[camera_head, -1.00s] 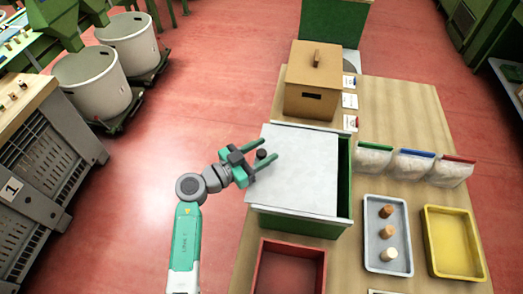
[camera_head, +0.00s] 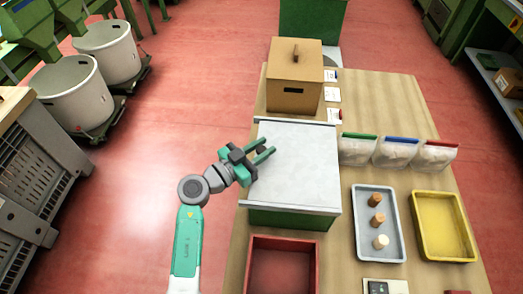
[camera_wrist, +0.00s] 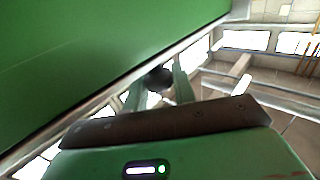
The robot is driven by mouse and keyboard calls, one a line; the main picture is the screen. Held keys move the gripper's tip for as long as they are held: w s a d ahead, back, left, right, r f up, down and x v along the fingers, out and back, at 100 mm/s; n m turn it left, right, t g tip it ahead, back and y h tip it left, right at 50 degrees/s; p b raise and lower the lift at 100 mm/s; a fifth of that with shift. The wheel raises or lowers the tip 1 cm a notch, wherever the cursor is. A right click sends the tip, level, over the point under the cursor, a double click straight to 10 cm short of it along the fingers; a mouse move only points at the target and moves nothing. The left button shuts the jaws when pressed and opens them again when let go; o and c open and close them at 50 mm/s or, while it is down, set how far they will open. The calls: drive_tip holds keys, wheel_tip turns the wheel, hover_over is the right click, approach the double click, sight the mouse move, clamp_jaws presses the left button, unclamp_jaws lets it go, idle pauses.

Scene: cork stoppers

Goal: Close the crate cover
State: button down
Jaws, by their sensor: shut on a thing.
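The green crate (camera_head: 290,219) stands on the wooden table. Its flat pale grey cover (camera_head: 305,165) lies over the top, and no open gap shows at its right edge in the head view. A dark round knob (camera_head: 262,150) sits at the cover's left side. My gripper (camera_head: 269,147) reaches in from the left with its green fingers either side of the knob, shut on it. In the wrist view the knob (camera_wrist: 158,78) shows between the fingers, beside the crate's green wall (camera_wrist: 90,60) and pale rim. The fingers partly hide the knob.
A brown box (camera_head: 295,75) stands behind the crate, and a red tray (camera_head: 283,240) lies in front. To the right are several bags (camera_head: 396,153), a grey tray (camera_head: 362,215) with corks and a yellow tray (camera_head: 420,225). Red floor is clear on the left.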

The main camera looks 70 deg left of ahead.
drive_tip(key=shift+w+d+f, duration=0.1)
drive_tip(key=shift+w+d, duration=0.05)
drive_tip(key=c, duration=1.2)
unclamp_jaws()
drive_tip(key=shift+w, duration=0.1)
drive_tip(key=shift+s, duration=0.3)
drive_tip(key=v, duration=0.7)
drive_tip(key=shift+s+d, duration=0.1)
drive_tip(key=shift+s, duration=0.1)
